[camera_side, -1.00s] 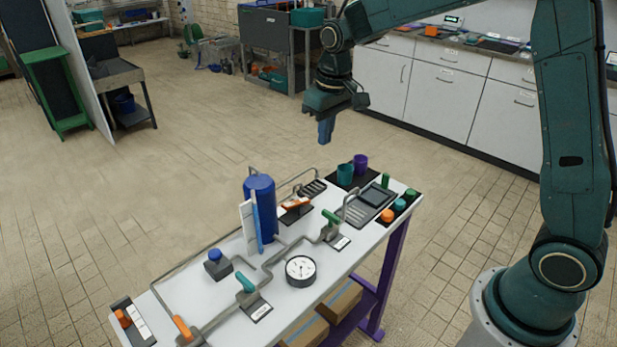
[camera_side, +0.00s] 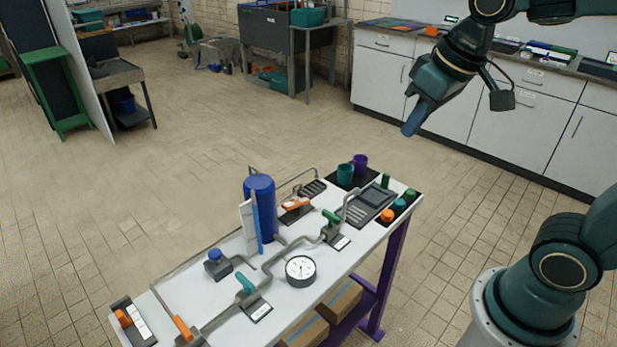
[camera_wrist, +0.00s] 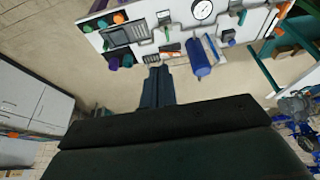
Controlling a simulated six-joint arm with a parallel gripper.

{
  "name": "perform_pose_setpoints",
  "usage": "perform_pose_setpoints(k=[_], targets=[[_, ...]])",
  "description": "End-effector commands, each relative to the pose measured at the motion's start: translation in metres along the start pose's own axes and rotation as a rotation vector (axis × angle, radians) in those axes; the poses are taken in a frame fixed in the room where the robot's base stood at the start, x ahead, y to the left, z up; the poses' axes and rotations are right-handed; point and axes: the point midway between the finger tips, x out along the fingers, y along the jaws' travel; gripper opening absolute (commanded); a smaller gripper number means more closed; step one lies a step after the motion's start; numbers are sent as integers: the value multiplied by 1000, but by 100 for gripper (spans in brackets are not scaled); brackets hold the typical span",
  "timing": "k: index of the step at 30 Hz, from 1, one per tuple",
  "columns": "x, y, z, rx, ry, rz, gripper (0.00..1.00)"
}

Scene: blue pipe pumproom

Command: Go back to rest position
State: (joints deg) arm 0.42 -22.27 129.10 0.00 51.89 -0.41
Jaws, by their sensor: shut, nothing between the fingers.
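My gripper (camera_side: 411,130) is in the air in the side view, above and beyond the far right end of the work table (camera_side: 190,275). Its blue fingers are shut with nothing between them and point down to the left. It touches nothing. In the wrist view my gripper (camera_wrist: 156,70) shows as shut dark blue fingers, with the table (camera_wrist: 145,55) beyond them at the top of the picture.
The table holds a blue cylinder (camera_side: 263,205), a gauge (camera_side: 300,271), grey pipes with coloured valve handles, and teal (camera_side: 345,174) and purple (camera_side: 361,163) cups. White cabinets (camera_side: 440,92) stand along the back wall. The floor left of the table is clear.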

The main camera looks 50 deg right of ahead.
Motion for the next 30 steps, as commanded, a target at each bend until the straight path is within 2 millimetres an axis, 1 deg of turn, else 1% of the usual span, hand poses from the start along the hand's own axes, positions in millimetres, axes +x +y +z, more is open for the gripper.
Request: perform_pose_setpoints(k=[1,3,9,12,15,20,30], targets=[[-5,0,10,0,16,0,0],[-9,-1,23,0,34,-1,0],[-16,-2,59,0,80,-2,0],[-17,-2,73,0,98,-2,0],[-17,-2,82,1,111,-3,0],[-17,-2,90,1,120,-3,0],[-17,-2,90,1,120,-3,0]])
